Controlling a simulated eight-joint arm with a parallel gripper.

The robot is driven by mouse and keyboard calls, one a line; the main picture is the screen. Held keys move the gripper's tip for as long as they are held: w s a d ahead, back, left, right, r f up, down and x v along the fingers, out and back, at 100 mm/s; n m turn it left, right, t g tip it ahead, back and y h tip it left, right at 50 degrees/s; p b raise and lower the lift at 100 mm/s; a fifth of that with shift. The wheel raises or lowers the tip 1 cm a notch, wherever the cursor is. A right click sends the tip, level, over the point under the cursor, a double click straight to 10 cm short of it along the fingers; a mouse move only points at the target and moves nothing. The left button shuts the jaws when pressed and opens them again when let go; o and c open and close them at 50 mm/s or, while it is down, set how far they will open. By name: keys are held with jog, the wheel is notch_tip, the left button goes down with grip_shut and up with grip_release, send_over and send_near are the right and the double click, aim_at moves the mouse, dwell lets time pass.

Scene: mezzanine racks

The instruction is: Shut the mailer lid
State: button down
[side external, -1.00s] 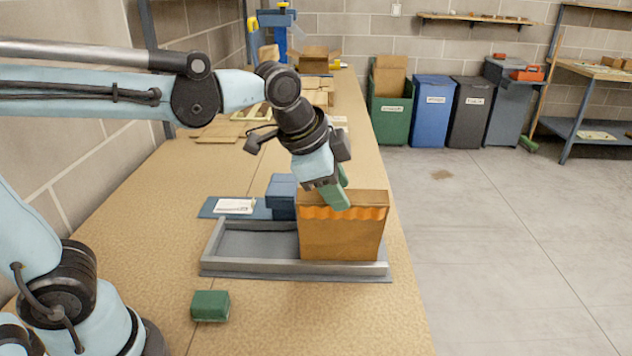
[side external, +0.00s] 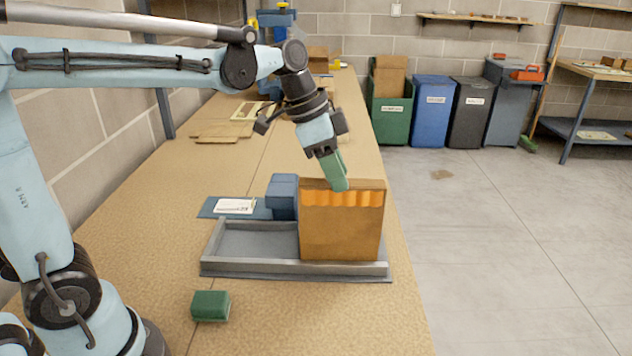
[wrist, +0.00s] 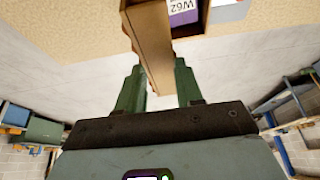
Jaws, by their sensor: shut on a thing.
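The mailer is a brown cardboard box (wrist: 185,18) on the grey tray (side external: 250,266). Its lid (side external: 340,235) stands up as a tall brown panel with a wavy orange strip near its top and hides most of the box behind it in the side view. In the wrist view the lid (wrist: 150,45) runs between my green fingers, seen nearly edge-on. My gripper (side external: 340,186) reaches down to the lid's top edge and is shut on it; the wrist view shows the gripper (wrist: 158,78) with one finger on each side.
A blue block (side external: 282,197) stands beside the box, by a blue mat (side external: 209,208) with a white card (side external: 235,206). A green block (side external: 210,306) lies in front of the tray.

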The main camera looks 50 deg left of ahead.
jog(key=w+a+f+g+h, duration=0.1)
jog(key=w+a+f, duration=0.1)
jog(key=w+a, duration=0.2)
jog(key=shift+w+a+f+n+g+h, duration=0.2)
jog(key=shift+w+a+n+g+h, duration=0.1)
jog(key=shift+w+a+h, duration=0.1)
jog(key=c, duration=1.8)
grip_release()
jog(key=shift+w+a+f, duration=0.2)
jog(key=o, duration=1)
jog(key=shift+s+d+r, duration=0.1)
jog(key=v, duration=1.2)
